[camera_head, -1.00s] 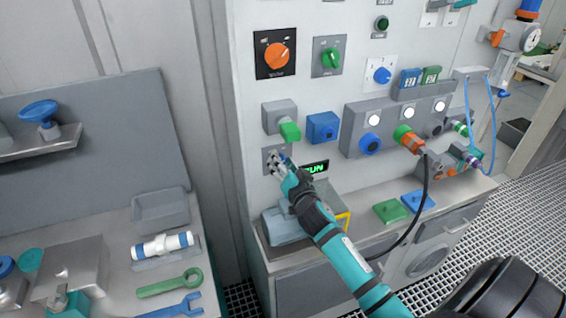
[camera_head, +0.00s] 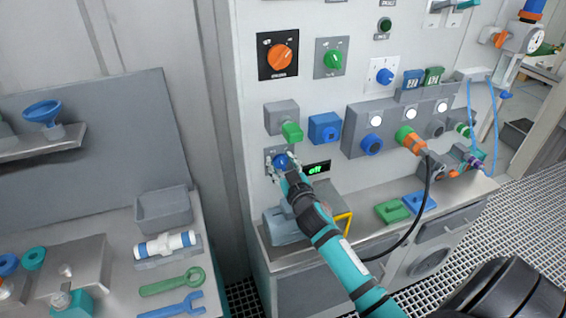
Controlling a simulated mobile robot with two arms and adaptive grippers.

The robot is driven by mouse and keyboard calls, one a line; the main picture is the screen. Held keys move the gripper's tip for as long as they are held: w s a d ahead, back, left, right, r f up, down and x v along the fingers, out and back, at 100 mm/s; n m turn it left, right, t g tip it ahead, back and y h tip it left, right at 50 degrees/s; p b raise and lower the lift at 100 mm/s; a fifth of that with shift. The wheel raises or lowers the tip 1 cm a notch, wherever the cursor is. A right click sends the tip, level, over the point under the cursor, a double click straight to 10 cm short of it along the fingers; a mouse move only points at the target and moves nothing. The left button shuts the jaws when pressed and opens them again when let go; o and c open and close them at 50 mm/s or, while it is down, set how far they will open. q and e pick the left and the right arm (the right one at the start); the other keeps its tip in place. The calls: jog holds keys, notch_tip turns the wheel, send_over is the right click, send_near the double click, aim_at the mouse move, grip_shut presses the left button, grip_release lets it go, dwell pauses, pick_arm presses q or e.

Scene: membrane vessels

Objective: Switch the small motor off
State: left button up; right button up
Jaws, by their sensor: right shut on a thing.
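A small blue knob (camera_head: 281,160) sits on a grey plate on the wall panel. My right gripper (camera_head: 282,168) is shut on this knob, with a finger on each side of it, and partly hides it. A small black display (camera_head: 317,168) just to the right of the plate reads "off" in green. The small motor cannot be told for sure; a grey-blue rounded housing (camera_head: 282,226) stands on the bench below, partly behind my arm. My left gripper is not in view.
Above the knob are a green-handled grey box (camera_head: 291,132), a blue socket (camera_head: 324,128) and an orange rotary switch (camera_head: 281,57). A black cable (camera_head: 424,205) hangs to the right of my arm. A side table with wrenches (camera_head: 172,283) stands at the left.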

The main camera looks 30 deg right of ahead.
jog(key=shift+a+f+n, duration=0.1)
jog(key=shift+n, duration=1.5)
jog(key=o, duration=1.1)
jog(key=v, duration=1.2)
jog(key=shift+f, duration=0.1)
